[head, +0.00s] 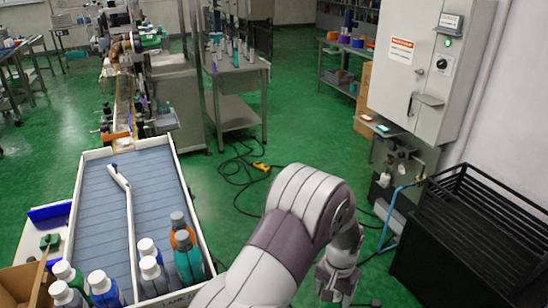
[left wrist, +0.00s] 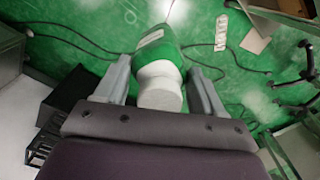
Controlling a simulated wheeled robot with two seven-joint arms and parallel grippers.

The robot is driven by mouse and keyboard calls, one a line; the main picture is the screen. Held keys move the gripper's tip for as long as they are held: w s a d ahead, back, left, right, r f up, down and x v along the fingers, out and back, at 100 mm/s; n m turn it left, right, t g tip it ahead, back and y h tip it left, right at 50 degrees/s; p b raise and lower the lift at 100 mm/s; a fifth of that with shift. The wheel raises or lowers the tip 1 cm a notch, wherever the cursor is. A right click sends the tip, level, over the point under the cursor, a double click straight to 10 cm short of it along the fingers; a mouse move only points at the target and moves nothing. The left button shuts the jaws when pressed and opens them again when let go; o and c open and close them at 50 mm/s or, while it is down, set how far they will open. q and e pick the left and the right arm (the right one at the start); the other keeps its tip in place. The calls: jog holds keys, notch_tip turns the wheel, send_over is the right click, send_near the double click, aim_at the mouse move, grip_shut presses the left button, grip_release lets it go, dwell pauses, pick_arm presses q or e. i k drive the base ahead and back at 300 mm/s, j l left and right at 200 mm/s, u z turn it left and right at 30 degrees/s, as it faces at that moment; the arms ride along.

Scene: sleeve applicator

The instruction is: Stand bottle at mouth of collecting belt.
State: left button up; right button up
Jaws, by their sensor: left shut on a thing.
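In the left wrist view my left gripper (left wrist: 162,85) is shut on a green bottle (left wrist: 160,45) with a white cap (left wrist: 160,88). The cap is nearest the camera between the fingers, and green floor lies beyond. In the head view my arm bends over to the right and my left gripper (head: 336,284) hangs low, over the floor right of the belt; I cannot make out the bottle there. The collecting belt (head: 95,195) is blue-grey and slatted, with white walls. My right gripper is not in view.
Several capped bottles stand at the belt's near end, including a teal one (head: 188,262) and an orange one (head: 181,236). A white guide rail (head: 129,215) runs along the belt. A black rack (head: 480,225) and a grey cabinet (head: 428,70) stand right. Cables (head: 240,170) lie on the floor.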

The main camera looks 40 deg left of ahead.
aim_at(125, 162)
jog(key=i+l, duration=0.2)
jog(key=i, duration=0.3)
jog(key=i+l+z, duration=0.1)
jog(key=i, duration=0.4)
jog(key=i+j+u, duration=0.25)
jog(key=i+u, duration=0.2)
jog(key=i+j+u, duration=0.15)
jog(key=i+u, duration=0.6)
jog(key=u, duration=0.15)
jog(key=i+l+u, duration=0.15)
jog(key=i+u, duration=0.25)
